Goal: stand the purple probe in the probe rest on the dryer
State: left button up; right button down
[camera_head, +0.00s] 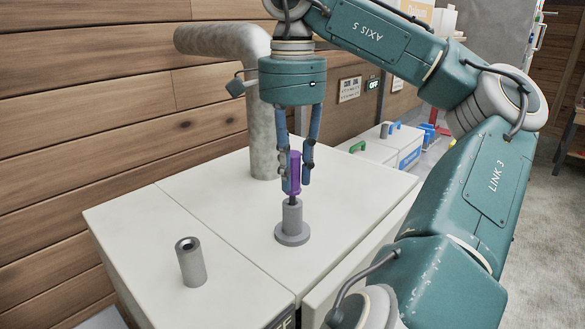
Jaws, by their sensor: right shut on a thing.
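The purple probe (295,172) is upright between the blue fingers of my right gripper (297,176), which is shut on it. Its dark lower tip meets the top of a grey flanged post (292,222), which looks like the probe rest. I cannot tell whether the tip is inside the post or just above it. The post stands on the white top of the dryer (232,226). My left gripper is not in view.
A short grey cylinder (192,266) with a dark hole in its top stands at the front left of the dryer top. A thick grey pipe (262,115) rises behind the post, near the wooden wall (90,120). White boxes with green and blue handles (400,146) stand at the back right.

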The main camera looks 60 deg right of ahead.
jog(key=shift+f+b, duration=1)
jog(key=shift+f, duration=0.25)
jog(key=c, duration=1.4)
grip_release()
jog(key=shift+r, duration=0.1)
jog(key=shift+r, duration=0.15)
notch_tip(320, 180, up, 12)
jog(key=shift+f, duration=0.15)
